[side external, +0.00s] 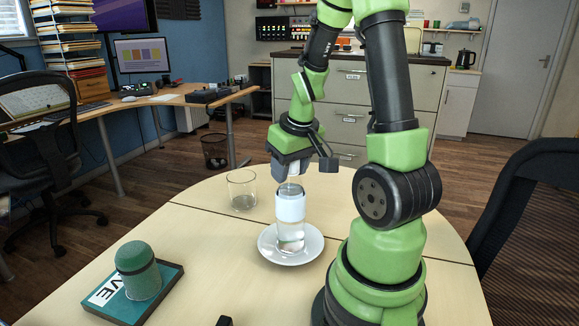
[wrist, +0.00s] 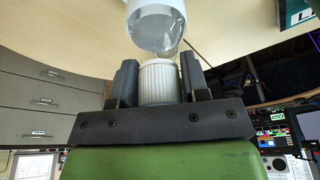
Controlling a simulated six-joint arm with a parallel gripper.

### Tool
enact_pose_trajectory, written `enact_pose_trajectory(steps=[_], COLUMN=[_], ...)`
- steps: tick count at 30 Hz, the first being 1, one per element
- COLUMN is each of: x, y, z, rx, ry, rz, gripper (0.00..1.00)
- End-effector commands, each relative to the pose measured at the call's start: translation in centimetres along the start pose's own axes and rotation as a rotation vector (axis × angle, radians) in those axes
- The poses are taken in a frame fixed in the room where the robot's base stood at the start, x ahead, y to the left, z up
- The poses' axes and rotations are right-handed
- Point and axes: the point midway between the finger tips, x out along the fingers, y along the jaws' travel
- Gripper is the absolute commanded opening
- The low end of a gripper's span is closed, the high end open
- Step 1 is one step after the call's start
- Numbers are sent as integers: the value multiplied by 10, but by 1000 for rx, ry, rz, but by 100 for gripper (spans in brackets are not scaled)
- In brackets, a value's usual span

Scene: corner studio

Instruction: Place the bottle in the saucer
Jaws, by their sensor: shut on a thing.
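The bottle (side external: 290,222) is clear with a white label band and stands upright over the white saucer (side external: 268,250) in the side view. Its base shows within the saucer's rim; I cannot tell for sure whether it touches the saucer. My gripper (side external: 290,174) is above the bottle, shut on its top. In the wrist view the bottle's white ribbed cap (wrist: 159,82) sits between the two dark fingers of my gripper (wrist: 159,84), with the bottle's body (wrist: 157,25) beyond it.
An empty clear glass (side external: 242,190) stands left of and behind the saucer. A green cylindrical object (side external: 138,271) rests on a teal book (side external: 108,293) at the table's front left. A small dark object (side external: 224,321) is at the front edge of the view. The table (side external: 190,240) is clear between them.

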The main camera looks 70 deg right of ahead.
Motion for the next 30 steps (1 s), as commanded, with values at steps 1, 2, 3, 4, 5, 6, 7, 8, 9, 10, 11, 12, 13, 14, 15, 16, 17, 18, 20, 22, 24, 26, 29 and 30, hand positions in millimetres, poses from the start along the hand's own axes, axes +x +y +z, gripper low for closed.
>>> enact_pose_trajectory(steps=[1,2,3,4,5,6,7,8,9,10,11,12,13,14,15,16,17,18,20,22,24,26,29,30], x=[2,1,1,1,1,1,1,1,1,1,1,1,0,0,-2,-4,-7,-11,-20,-33,-47,-60,-79,-86], y=[0,0,0,0,0,0,0,0,0,0,0,0,0,0,0,0,0,0,0,0,0,0,1,1], z=[0,1,1,0,0,0,0,0,0,0,0,0,0,0,-1,-1,-1,-2,-2,-2,-2,-2,-2,-2], rx=[-1,-1,-1,-1,-1,-1,-1,-1,0,0,0,0,0,0,1,1,0,1,0,0,0,1,0,1], ry=[-1,-2,-1,-1,-1,-1,-1,-1,-1,-1,-1,-1,0,0,1,2,4,5,7,8,10,10,8,9], rz=[0,0,0,0,0,0,0,0,0,0,0,0,0,0,0,0,0,-1,-1,2,2,3,3,3], gripper=[0,49,58,65,68,68,68,68,68,68,68,68,68,68,68,68,68,68,68,68,68,68,68,68])
